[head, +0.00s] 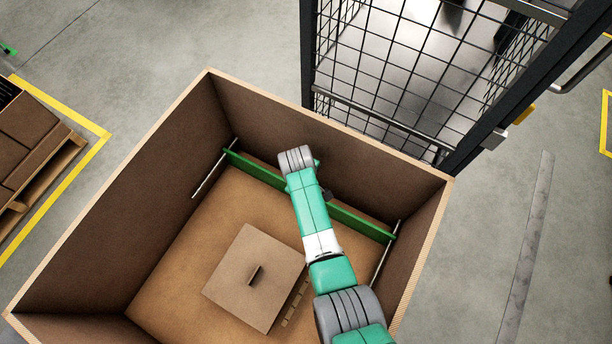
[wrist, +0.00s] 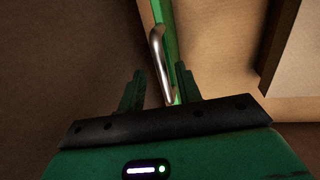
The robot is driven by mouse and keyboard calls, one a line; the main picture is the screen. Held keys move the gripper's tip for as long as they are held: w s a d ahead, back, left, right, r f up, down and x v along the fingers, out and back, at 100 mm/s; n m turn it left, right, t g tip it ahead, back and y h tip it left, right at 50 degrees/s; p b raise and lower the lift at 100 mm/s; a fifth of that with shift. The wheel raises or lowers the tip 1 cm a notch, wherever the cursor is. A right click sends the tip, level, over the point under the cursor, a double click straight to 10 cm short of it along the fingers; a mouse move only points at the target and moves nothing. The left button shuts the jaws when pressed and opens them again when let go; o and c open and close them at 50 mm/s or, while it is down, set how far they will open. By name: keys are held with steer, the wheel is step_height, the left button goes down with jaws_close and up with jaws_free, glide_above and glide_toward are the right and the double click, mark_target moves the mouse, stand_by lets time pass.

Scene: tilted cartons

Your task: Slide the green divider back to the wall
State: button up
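The green divider (head: 361,222) is a long thin green panel that spans the big open carton (head: 150,160) close to its far wall, with a narrow gap behind it. In the wrist view the divider (wrist: 166,18) runs up from between my fingers, with a curved metal handle (wrist: 157,56) on it. My gripper (wrist: 160,88) is open, with one green finger on each side of the handle's lower end. A gap shows between the left finger and the handle; contact on the right is unclear. In the head view my arm hides the fingers and the handle.
Metal rails lie along the carton's left wall (head: 214,168) and right wall (head: 384,254). A brown box (head: 250,285) with a dark slot sits on the carton floor, near side. A black mesh cage (head: 400,70) stands behind the carton. A pallet of boxes (head: 35,150) is at left.

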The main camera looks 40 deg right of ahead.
step_height(320, 180, up, 8)
steer(key=a+p, duration=0.1)
steer(key=p, duration=0.3)
steer(key=shift+s+a+f, duration=0.2)
steer(key=shift+s+a, duration=0.05)
steer(key=shift+s, duration=0.05)
